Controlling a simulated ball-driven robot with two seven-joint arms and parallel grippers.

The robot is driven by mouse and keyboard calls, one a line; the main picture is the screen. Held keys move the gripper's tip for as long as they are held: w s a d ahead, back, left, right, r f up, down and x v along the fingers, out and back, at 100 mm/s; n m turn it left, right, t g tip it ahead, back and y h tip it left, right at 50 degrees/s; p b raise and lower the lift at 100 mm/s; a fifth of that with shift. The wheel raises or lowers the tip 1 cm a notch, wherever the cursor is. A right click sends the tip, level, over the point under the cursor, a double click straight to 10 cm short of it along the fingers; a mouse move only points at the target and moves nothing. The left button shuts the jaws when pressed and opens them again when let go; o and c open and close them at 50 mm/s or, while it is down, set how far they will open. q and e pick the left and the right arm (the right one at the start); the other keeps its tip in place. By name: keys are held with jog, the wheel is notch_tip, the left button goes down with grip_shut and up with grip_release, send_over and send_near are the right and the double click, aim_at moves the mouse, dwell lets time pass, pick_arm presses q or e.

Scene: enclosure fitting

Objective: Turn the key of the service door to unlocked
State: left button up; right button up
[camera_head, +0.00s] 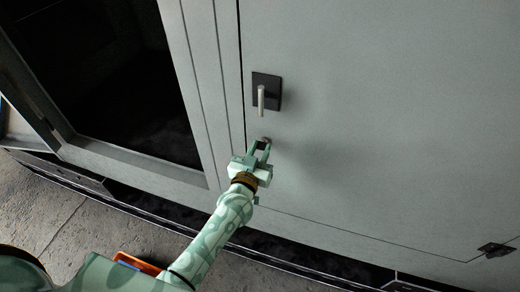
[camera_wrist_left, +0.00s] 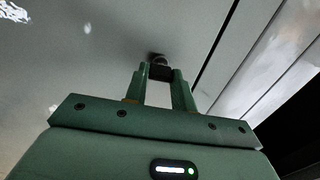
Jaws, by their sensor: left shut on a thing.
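The service door (camera_head: 380,130) is a large grey panel on the right of the head view. Its key (camera_wrist_left: 160,72) is a small dark piece in front of a round lock (camera_wrist_left: 157,58) in the left wrist view. My left gripper (camera_head: 260,146) is at the lock, below the door handle, with its fingertips shut on the key. In the left wrist view the left gripper (camera_wrist_left: 160,76) has the key between its two fingertips. The fingers hide most of the key, and I cannot tell its turn angle. My right gripper is not in view.
A handle (camera_head: 261,97) on a black plate sits just above the lock. A dark window opening (camera_head: 110,80) is to the left. A hinge (camera_head: 495,249) is at the lower right. An orange bin (camera_head: 137,263) stands on the floor near my left arm.

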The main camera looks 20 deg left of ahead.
pick_arm(q)
jog(key=n+p, duration=0.1)
jog(key=n, duration=0.3)
jog(key=shift+a+r, duration=0.1)
jog(key=n+p, duration=0.1)
jog(key=n, duration=0.3)
jog(key=shift+n, duration=0.3)
jog(key=shift+a+f+n, duration=0.1)
jog(key=shift+f+n, duration=0.05)
jog(key=shift+n, duration=2.1)
jog(key=shift+f+n, duration=0.1)
jog(key=shift+n, duration=2.15)
jog(key=o, duration=1)
